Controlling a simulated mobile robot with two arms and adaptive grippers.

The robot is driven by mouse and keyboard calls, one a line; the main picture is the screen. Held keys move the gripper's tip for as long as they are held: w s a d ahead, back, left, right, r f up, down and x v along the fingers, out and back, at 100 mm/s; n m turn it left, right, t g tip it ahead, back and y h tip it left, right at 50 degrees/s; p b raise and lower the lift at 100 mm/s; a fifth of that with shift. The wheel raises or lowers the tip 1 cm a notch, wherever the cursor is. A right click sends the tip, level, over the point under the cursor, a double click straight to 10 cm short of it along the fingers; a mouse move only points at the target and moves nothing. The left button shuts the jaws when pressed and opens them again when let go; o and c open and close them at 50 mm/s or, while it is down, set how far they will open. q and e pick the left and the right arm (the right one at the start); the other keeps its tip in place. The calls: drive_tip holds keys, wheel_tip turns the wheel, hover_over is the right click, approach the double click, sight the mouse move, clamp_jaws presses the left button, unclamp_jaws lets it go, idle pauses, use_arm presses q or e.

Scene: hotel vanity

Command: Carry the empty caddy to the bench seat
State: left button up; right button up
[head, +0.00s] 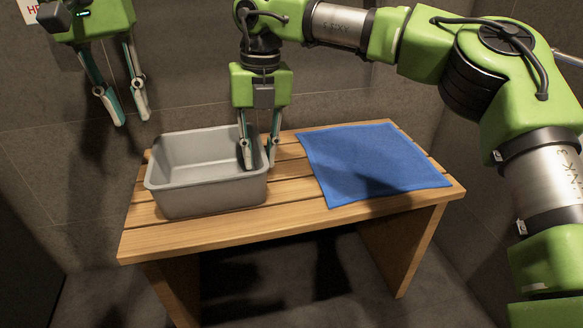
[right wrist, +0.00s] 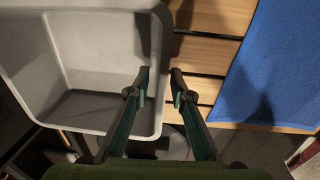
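The empty grey caddy (head: 210,195) sits upright on the left part of the slatted wooden bench seat (head: 290,225) in the head view. My right gripper (head: 260,160) points down at the caddy's right wall, one finger inside and the other outside. In the right wrist view, a gap shows between the fingers (right wrist: 160,88), with the caddy's rim (right wrist: 161,120) between them. My right gripper is open. My left gripper (head: 132,118) is open and empty, up and to the left of the caddy, apart from it.
A blue towel (head: 370,165) lies flat on the right part of the bench and also shows in the right wrist view (right wrist: 280,75). Bare slats lie between caddy and towel. Dark tiled walls stand behind and beside the bench.

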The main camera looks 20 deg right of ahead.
wheel_tip(320, 180, up, 12)
drive_tip(key=shift+d, duration=0.4)
drive_tip(key=shift+f, duration=0.15)
